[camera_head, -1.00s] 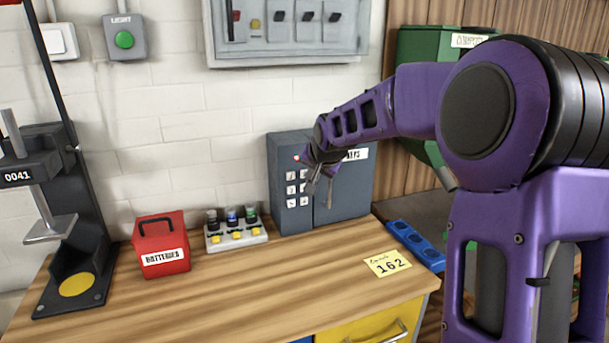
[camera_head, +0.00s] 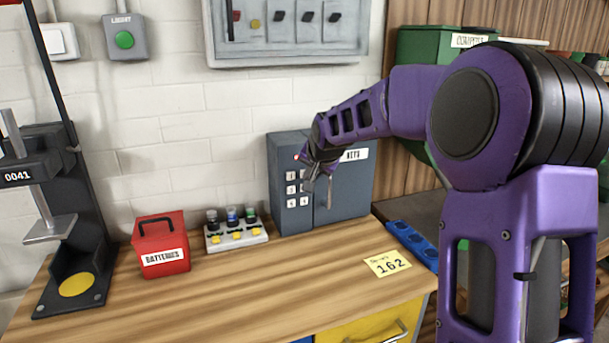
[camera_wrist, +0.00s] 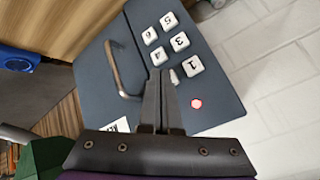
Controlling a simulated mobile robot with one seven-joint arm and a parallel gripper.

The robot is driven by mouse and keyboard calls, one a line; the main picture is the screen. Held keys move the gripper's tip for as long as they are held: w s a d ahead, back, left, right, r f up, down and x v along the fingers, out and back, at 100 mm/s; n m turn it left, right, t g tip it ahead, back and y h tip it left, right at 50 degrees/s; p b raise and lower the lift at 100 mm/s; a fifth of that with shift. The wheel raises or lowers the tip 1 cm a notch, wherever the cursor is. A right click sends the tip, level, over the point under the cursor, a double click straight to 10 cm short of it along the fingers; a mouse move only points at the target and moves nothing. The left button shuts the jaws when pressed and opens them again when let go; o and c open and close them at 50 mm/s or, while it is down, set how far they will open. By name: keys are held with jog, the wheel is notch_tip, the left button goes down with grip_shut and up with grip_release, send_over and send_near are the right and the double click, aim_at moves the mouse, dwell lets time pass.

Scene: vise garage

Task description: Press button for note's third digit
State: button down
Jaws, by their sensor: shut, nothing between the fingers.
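The yellow note (camera_head: 387,263) lies on the bench and reads 162. The grey key cabinet (camera_head: 347,190) stands at the back of the bench, with numbered white buttons in two columns. Button 1 (camera_wrist: 193,65), button 3 (camera_wrist: 180,41), button 5 (camera_wrist: 169,20), button 4 (camera_wrist: 158,56) and button 6 (camera_wrist: 149,36) show in the wrist view. The button beside 1 (camera_wrist: 174,77) is mostly hidden by my fingers. My gripper (camera_wrist: 160,74) is shut and empty, its tips close to that button; I cannot tell whether they touch. My gripper also shows in the head view (camera_head: 309,186).
A bar handle (camera_wrist: 118,70) on the cabinet is beside my fingers. A small red light (camera_wrist: 196,103) sits near button 1. A button box (camera_head: 236,236), red batteries box (camera_head: 162,247) and blue tray (camera_head: 412,245) are on the bench. The bench front is clear.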

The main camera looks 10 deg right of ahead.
jog(key=shift+w+a, duration=0.1)
jog(key=shift+w, duration=0.25)
dwell(0.3)
jog(key=shift+s, duration=0.15)
jog(key=shift+s+d, duration=0.25)
jog(key=shift+s, duration=0.45)
jog(key=shift+s, duration=0.1)
jog(key=s, duration=0.2)
jog(key=s+d+b, duration=0.1)
jog(key=s, duration=0.1)
jog(key=shift+s+d, duration=0.15)
jog(key=shift+s, duration=0.2)
dwell(0.5)
